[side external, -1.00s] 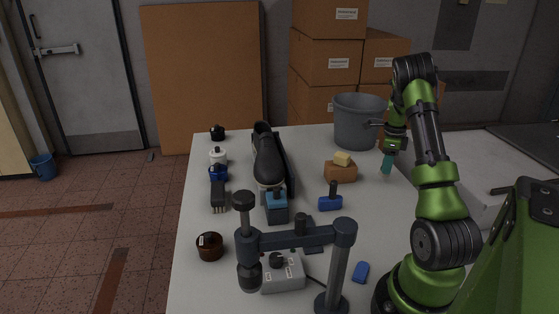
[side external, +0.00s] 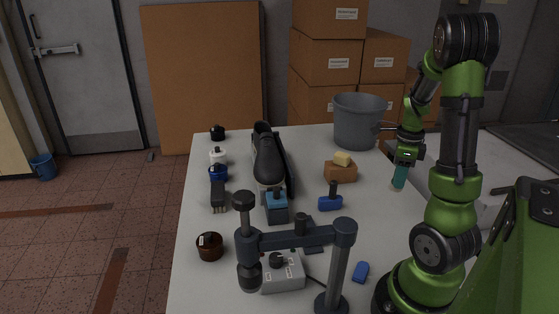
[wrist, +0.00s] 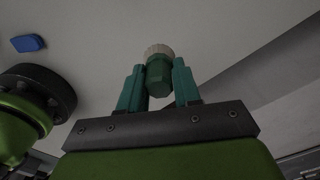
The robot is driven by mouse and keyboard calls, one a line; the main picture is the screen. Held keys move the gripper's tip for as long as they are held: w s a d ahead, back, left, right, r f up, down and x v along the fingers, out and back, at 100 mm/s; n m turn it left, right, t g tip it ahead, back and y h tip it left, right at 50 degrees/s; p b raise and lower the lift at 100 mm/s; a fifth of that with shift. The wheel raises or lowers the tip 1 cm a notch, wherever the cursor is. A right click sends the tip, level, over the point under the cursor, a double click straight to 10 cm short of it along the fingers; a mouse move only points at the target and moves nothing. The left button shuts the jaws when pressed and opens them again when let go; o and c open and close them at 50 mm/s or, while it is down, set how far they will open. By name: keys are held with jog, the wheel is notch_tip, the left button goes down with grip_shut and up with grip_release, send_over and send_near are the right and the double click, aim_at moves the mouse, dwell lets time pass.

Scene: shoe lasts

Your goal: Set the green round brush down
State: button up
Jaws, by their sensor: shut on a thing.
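In the wrist view the green round brush (wrist: 158,76) sits between the two teal fingers of my gripper (wrist: 158,70), which is shut on it. Its pale bristle end points away from the palm. In the side view my gripper (side external: 400,178) points down over the right part of the table (side external: 365,215). The brush is mostly hidden behind the fingers there. I cannot tell whether its bristles touch the table.
A grey bucket (side external: 359,120) stands behind my gripper. A brown block with a yellow piece (side external: 340,172) and a blue-based stamp-like tool (side external: 330,202) lie to its left. A black shoe (side external: 267,165) stands mid-table. A blue block (side external: 361,272) lies in front. Table around the gripper looks clear.

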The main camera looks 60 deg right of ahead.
notch_tip(320, 180, up, 12)
jog(key=w+a+f+n, duration=0.2)
jog(key=w+a+n, duration=1.6)
jog(key=w+a, duration=0.45)
jog(key=s+a+r+n, duration=0.1)
jog(key=a+n, duration=0.7)
jog(key=a, duration=0.8)
jog(key=s+a+r+n, duration=0.15)
jog(key=a+n, duration=0.55)
jog(key=a, duration=1)
jog(key=f, duration=1.6)
jog(key=shift+w+d+f, duration=0.15)
jog(key=shift+w+d, duration=0.1)
jog(key=shift+d, duration=0.05)
jog(key=shift+f, duration=2.3)
jog(key=shift+f, duration=0.1)
